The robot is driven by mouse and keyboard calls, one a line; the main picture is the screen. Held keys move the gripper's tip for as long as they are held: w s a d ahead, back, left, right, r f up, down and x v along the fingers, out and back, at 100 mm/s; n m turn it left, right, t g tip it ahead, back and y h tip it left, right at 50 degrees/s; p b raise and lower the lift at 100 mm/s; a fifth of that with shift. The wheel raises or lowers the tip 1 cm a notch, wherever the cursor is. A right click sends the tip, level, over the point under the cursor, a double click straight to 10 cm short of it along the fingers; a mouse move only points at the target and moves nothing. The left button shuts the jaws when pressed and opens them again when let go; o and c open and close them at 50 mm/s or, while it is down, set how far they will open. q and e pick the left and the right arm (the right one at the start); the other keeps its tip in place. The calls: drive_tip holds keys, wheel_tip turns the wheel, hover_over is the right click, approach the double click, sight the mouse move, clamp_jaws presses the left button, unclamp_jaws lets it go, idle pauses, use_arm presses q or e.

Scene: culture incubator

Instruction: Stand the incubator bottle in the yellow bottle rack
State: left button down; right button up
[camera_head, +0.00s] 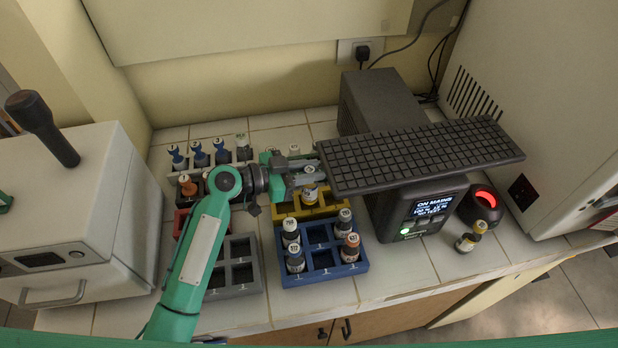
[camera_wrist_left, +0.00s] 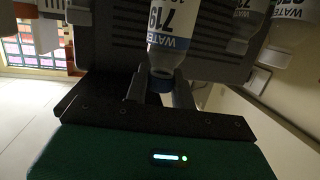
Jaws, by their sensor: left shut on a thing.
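My left gripper (camera_head: 300,178) is shut on a bottle, just over the back part of the yellow bottle rack (camera_head: 283,213). In the left wrist view, a white bottle (camera_wrist_left: 167,42) marked WATER 719, with a blue band and dark blue cap, has its cap end between the grey fingers (camera_wrist_left: 160,92). In the head view the gripper covers much of this area. A bottle (camera_head: 310,193) shows in the yellow rack, just in front of the fingers. I cannot tell whether it is the held one. My right gripper is not in view.
A blue rack (camera_head: 330,272) with several bottles stands in front, beside a grey rack (camera_head: 240,288). Wash bottles (camera_head: 200,154) stand behind. A keyboard (camera_head: 420,155) overhangs close right of the gripper. Small bottles (camera_head: 468,240) stand by a red-lit device (camera_head: 484,203).

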use_arm(q)
wheel_tip(320, 180, down, 4)
drive_tip(key=shift+f+p, duration=0.15)
drive_tip(key=shift+p, duration=0.4)
drive_tip(key=shift+f, duration=0.1)
drive_tip(key=shift+f, duration=0.1)
drive_tip(key=shift+f+b, duration=0.15)
drive_tip(key=shift+b, duration=0.15)
drive_tip(key=c, duration=1.2)
unclamp_jaws()
drive_tip(key=shift+o, duration=0.2)
